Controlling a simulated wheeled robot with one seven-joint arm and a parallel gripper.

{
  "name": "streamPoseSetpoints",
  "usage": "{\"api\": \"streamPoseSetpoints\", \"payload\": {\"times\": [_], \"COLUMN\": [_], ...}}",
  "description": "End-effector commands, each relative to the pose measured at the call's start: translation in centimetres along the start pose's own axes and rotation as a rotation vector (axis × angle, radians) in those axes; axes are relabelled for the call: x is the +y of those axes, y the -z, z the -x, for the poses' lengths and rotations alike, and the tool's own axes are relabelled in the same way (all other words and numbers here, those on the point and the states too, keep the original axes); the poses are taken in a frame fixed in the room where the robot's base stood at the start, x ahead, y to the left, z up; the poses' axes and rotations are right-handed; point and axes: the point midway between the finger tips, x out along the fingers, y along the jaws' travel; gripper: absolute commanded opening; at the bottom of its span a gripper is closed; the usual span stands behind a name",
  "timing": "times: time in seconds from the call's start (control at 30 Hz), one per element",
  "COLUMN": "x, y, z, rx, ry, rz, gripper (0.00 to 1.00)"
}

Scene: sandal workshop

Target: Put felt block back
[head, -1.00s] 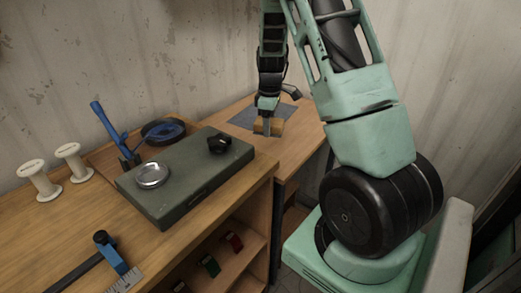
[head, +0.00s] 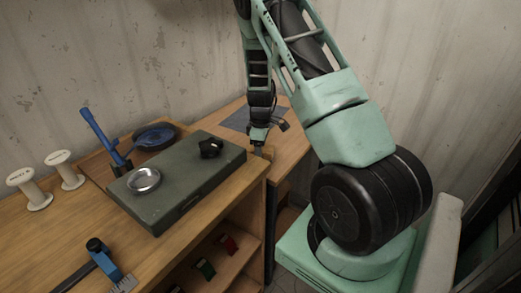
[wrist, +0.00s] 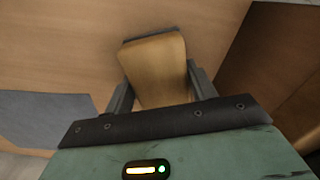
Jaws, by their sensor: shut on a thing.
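The felt block (wrist: 155,75) is tan with a dark grey strip along its far edge. In the wrist view it sits between the two fingers of my gripper (wrist: 160,85), which is shut on it. In the head view my gripper (head: 258,146) points down beside the right end of the grey-green slab, and only a small tan part of the block (head: 267,152) shows behind it. I cannot tell whether the block touches the wood below.
The slab (head: 180,190) carries a metal dish (head: 143,180) and a black knob (head: 210,147). A dark grey mat (head: 240,119) lies on the far bench. A blue tool (head: 102,135), a blue round pan (head: 155,136) and white spools (head: 65,170) stand left. Shelves hold small coloured items.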

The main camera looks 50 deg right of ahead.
Motion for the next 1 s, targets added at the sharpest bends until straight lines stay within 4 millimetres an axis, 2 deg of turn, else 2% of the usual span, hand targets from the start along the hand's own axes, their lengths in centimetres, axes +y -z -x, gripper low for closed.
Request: {"api": "streamPoseSetpoints", "payload": {"times": [0.07,0.1,0.17,0.2,0.57,0.67,1.0], "x": [0.0,0.0,0.0,0.0,0.0,0.1,0.1], "y": [0.0,0.0,0.0,0.0,0.0,0.1,0.1], "z": [-0.3,-0.3,-0.2,-0.2,0.4,1.7,8.8], "rx": [0.000,0.000,0.000,0.000,0.001,0.003,0.003], "ry": [0.000,0.000,0.000,0.000,-0.001,-0.003,-0.004], "rz": [0.000,0.000,0.000,0.000,0.001,0.003,0.002], "gripper": [0.35,0.59,0.75,0.78,0.78,0.78,0.78]}}
